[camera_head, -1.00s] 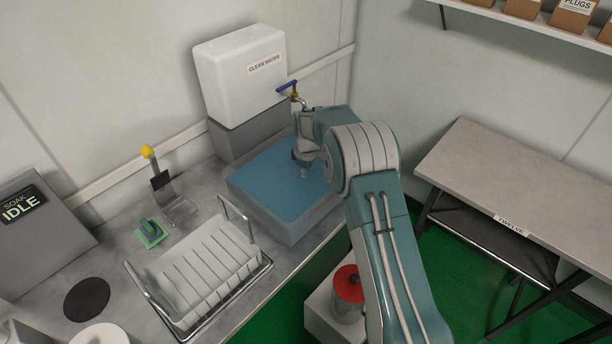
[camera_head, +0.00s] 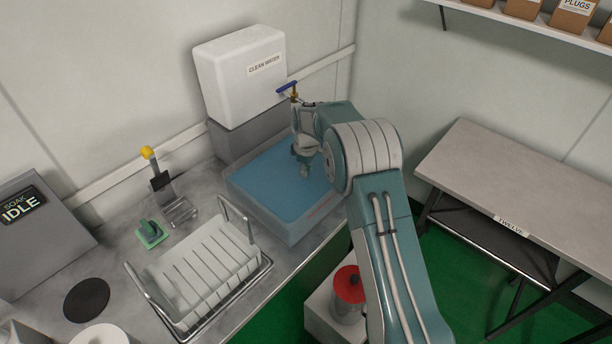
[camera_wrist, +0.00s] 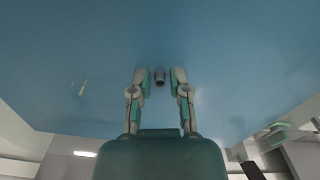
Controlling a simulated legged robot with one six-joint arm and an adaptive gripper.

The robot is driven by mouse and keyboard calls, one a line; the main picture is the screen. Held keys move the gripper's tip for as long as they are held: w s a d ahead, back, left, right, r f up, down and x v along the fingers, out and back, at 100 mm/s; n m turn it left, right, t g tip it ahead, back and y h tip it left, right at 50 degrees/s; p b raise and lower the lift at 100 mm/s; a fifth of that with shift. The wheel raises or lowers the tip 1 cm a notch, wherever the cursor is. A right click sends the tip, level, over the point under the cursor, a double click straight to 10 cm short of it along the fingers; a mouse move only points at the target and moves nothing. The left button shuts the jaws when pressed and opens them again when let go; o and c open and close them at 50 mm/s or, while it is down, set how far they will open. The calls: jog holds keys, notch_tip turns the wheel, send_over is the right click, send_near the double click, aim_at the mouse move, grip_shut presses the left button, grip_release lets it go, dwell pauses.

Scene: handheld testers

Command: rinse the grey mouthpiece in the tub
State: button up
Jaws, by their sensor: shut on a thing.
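The tub (camera_head: 292,232) stands on the counter, its inside filled with blue water (camera_head: 268,182). My gripper (camera_head: 304,174) points down over the right back part of the tub, inside its rim. In the wrist view, my gripper (camera_wrist: 160,78) has its two fingers on either side of a small grey cylinder, the mouthpiece (camera_wrist: 159,76), and is shut on it. Blue water fills the view behind it. I cannot tell whether the mouthpiece touches the water. In the head view the mouthpiece is too small to make out.
A white clean-water tank (camera_head: 240,75) with a blue-handled tap (camera_head: 288,88) stands behind the tub, close to my arm. A dish rack (camera_head: 205,270) is in front left of it. A red-lidded can (camera_head: 348,285) stands below.

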notch_tip(320, 180, up, 12)
dwell(1.1)
jog(key=shift+s, duration=0.1)
dwell(0.5)
